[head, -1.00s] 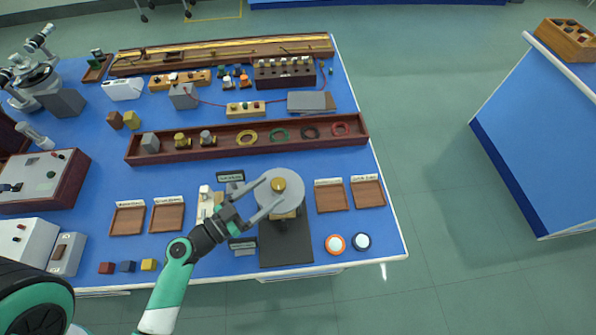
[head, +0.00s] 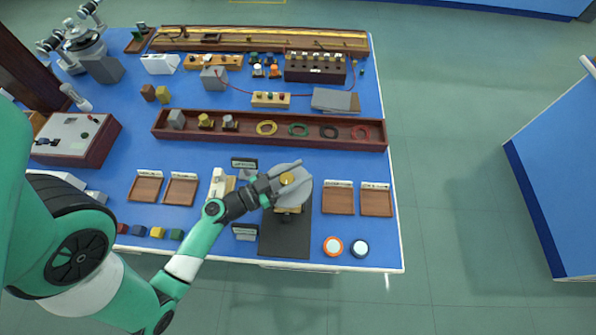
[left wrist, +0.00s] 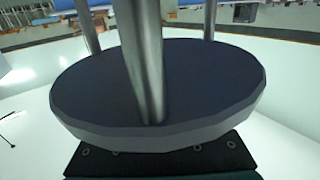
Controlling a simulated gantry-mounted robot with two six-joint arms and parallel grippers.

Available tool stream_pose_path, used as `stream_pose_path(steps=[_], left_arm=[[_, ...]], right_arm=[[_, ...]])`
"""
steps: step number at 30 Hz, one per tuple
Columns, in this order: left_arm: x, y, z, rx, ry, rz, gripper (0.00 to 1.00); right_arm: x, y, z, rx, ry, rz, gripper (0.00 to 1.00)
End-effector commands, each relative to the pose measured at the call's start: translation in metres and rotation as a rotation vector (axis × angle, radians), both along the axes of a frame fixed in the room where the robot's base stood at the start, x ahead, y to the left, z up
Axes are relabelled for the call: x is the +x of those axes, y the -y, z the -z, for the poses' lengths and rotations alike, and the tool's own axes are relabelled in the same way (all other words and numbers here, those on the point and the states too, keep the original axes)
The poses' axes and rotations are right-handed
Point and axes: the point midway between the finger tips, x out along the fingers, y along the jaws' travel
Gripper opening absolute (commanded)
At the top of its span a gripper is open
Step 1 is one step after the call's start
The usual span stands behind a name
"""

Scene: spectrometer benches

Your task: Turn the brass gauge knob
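The brass knob (head: 287,179) sits on top of a round grey disc (head: 300,193), above a dark mat near the bench's front edge. My left gripper (head: 284,180) reaches over the disc from the left in the head view, with the knob at its finger ends. Its pale fingers blend with the disc, so I cannot tell whether they touch the knob. The left wrist view is filled by a broad dark grey disc (left wrist: 90,90) with metal rods at it; no knob shows there. My right gripper is not in view.
Two wooden trays (head: 337,211) lie right of the disc, with an orange-rimmed cap (head: 333,246) in front. A long wooden rack (head: 340,144) runs behind. Small label stands (head: 244,163) are close to my left gripper. Clear floor lies right of the bench.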

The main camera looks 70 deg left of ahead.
Motion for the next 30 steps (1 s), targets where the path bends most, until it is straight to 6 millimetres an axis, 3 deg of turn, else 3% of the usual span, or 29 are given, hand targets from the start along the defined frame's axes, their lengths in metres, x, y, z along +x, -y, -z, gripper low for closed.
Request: stream_pose_path(steps=[1,5,6,16,23,26,30], left_arm=[[0.000,0.000,0.000,0.000,0.000,0.000,0.25],[0.000,0.000,0.000,0.000,0.000,0.000,0.02],[0.000,0.000,0.000,0.000,0.000,0.000,0.00],[0.001,0.000,0.003,-0.003,-0.007,-0.035,0.00],[0.000,-0.002,0.004,-0.004,-0.012,-0.151,0.00],[0.000,-0.003,0.002,-0.005,-0.014,-0.225,0.00],[-0.001,-0.007,-0.007,-0.006,-0.017,-0.349,0.00]], right_arm=[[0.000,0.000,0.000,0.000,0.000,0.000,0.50],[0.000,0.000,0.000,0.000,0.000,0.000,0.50],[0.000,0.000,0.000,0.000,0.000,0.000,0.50],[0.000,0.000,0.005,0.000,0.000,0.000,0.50],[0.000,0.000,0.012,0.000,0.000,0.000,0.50],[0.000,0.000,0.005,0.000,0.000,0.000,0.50],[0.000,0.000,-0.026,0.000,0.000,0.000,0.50]])
